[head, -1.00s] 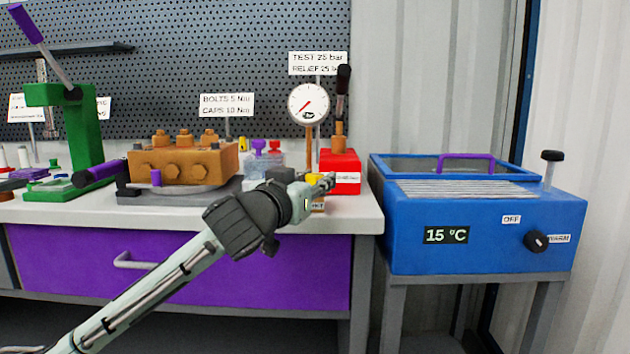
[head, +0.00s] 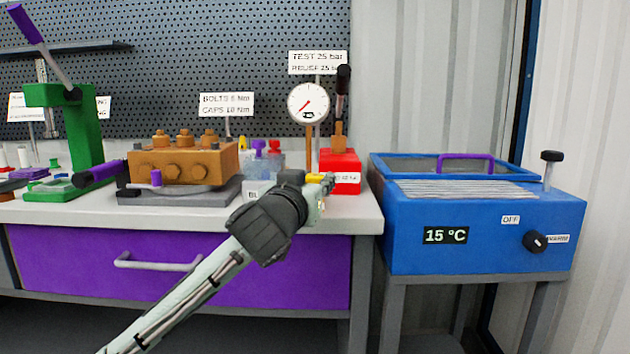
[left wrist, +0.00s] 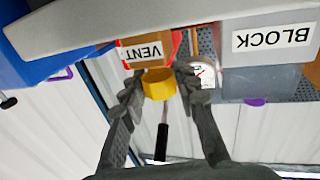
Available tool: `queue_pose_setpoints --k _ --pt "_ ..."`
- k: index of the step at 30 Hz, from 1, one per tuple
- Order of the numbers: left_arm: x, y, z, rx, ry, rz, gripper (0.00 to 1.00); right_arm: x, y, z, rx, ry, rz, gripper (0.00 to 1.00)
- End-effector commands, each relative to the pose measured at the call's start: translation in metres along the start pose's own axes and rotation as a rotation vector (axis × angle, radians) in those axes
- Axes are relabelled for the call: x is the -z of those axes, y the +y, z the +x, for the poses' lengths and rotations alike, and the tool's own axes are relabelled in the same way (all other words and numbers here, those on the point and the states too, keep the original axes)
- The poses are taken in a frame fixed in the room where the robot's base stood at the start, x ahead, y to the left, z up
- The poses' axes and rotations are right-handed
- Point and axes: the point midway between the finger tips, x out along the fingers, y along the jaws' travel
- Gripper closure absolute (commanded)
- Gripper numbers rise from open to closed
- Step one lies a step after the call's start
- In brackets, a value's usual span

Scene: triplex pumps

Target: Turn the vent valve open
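The vent valve shows in the left wrist view as a yellow knob (left wrist: 158,84) beside a "VENT" label (left wrist: 146,52), on the bench near its front edge. In the head view a bit of its yellow (head: 314,178) shows past my left gripper (head: 325,187). My left gripper (left wrist: 160,82) is open in the wrist view, one finger on each side of the yellow knob, with small gaps. Whether a finger touches it I cannot tell. The wrist picture is upside down. My right gripper is not in view.
A red hand pump (head: 340,172) with an upright black lever and a pressure gauge (head: 308,104) stand just behind. A grey block with a "BLOCK" label (left wrist: 270,38) is close beside. An orange pump block (head: 185,162) stands left; a blue bath (head: 480,225) stands right.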

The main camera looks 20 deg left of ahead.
Motion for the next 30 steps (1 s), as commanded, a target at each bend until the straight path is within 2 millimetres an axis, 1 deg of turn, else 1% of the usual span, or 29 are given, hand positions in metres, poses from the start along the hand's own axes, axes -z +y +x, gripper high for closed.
queue_pose_setpoints --k 1,3,4,11,14,17,24,27,30 --pt "0.0 0.0 0.0 0.0 0.0 0.0 0.61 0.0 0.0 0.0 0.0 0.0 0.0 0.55" --pt "0.0 0.0 0.0 -0.001 0.0 0.0 0.52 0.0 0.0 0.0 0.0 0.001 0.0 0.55" --pt "0.0 0.0 0.0 -0.001 0.0 0.0 0.51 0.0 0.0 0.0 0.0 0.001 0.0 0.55" --pt "0.0 0.0 0.0 -0.001 0.0 0.0 0.51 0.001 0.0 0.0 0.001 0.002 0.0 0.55" --pt "0.0 0.0 -0.004 -0.002 0.0 -0.001 0.51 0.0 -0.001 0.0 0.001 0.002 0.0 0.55" --pt "0.0 0.001 -0.017 -0.003 0.001 -0.002 0.51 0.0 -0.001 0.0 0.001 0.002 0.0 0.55" --pt "-0.001 0.001 -0.057 -0.003 0.0 -0.002 0.51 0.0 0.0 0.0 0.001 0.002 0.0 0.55" --pt "-0.001 0.001 -0.068 -0.002 -0.001 -0.002 0.51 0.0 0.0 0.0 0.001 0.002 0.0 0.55" --pt "0.0 0.0 -0.074 -0.002 0.0 -0.001 0.51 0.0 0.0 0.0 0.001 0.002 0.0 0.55"
